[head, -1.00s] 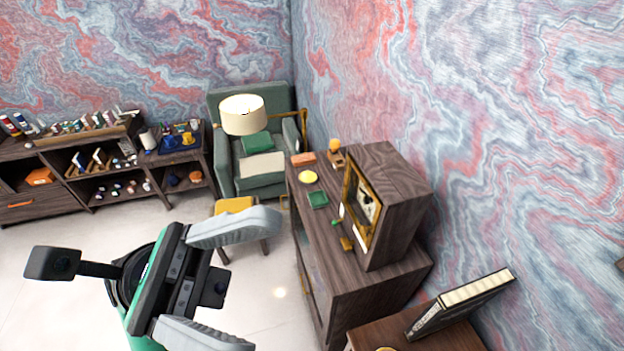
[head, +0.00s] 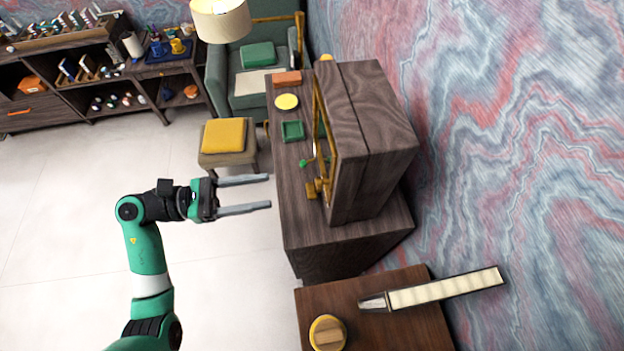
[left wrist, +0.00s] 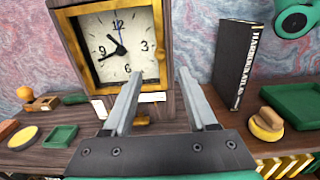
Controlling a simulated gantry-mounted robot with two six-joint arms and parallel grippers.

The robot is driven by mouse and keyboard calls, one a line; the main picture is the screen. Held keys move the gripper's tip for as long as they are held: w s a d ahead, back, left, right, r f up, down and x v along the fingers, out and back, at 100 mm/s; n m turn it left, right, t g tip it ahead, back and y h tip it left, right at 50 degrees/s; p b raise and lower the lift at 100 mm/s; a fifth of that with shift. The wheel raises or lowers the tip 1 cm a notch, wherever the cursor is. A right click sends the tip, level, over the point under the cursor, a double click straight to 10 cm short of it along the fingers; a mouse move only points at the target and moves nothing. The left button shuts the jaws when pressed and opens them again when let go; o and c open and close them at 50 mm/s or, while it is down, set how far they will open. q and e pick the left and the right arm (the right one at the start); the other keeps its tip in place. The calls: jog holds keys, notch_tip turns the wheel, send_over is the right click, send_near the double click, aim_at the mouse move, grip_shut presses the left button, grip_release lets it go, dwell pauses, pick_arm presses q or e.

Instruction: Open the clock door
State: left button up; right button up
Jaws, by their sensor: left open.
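The clock (head: 375,140) is a dark wooden box standing on a wooden cabinet, its front facing left in the head view. Its brass-framed front is seen nearly edge-on there. In the left wrist view the clock (left wrist: 112,47) shows a cream dial with black hands inside a brass door frame (left wrist: 73,38). The frame looks flush with the case. My left gripper (head: 269,192) is open and empty, left of the clock and apart from it, pointing at its front. In the left wrist view its fingers (left wrist: 158,75) overlap the clock's lower front. My right gripper does not show.
The cabinet top holds a green tray (head: 293,131), a yellow disc (head: 287,101) and small brass pieces (head: 317,188) by the clock. A side table (head: 400,325) has a book (head: 445,289) and a round yellow item (head: 327,333). A stool (head: 228,142) stands left. The floor there is clear.

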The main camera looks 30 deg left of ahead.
pick_arm(q)
jog(key=p+x, duration=0.2)
jog(key=x, duration=0.8)
jog(key=shift+w+d, duration=0.25)
jog(key=shift+d, duration=0.05)
grip_shut()
dwell(0.8)
